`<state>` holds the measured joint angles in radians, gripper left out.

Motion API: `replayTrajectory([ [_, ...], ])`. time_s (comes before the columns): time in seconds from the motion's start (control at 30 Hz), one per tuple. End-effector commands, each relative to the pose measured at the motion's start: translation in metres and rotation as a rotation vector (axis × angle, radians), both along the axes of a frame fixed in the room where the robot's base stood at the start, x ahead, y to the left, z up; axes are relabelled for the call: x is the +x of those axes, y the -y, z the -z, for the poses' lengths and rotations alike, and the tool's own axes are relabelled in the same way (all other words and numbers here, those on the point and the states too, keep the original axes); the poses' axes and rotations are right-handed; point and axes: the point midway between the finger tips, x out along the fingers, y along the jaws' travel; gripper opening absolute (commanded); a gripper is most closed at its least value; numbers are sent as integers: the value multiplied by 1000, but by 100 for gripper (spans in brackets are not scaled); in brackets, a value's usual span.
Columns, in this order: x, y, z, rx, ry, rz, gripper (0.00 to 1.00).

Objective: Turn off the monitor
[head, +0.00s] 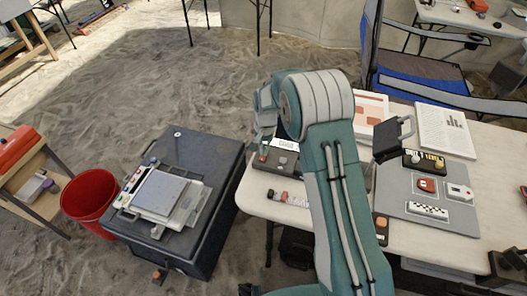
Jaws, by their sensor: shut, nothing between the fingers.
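No lit screen shows, and I cannot tell for certain which thing is the monitor. A dark box-like panel with a grey handle-like frame (390,140) stands tilted on the white table, just right of my arm; its front cannot be made out. My teal and grey arm rises from the bottom centre and bends near the table's back left. Its far end is largely hidden behind the bend, and I cannot make out my gripper or its fingers. A grey device with a red and green top part (278,158) sits at the table's left end, below the bend.
The white table (465,218) holds a grey board (400,207) with several small items, and papers. A blue chair (422,70) stands behind it. Left are a dark case (218,160) bearing a scale (160,194) and a red bucket (90,193). Sandy floor behind is open.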

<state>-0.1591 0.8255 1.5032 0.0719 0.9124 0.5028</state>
Motion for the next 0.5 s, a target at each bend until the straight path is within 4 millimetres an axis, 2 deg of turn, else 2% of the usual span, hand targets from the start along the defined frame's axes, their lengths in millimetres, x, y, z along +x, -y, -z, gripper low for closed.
replayTrajectory([
  [0.17, -3, 7, -35, -1, 4, 1, 0],
  [0.5, -13, 4, -104, 2, 2, 0, 0],
])
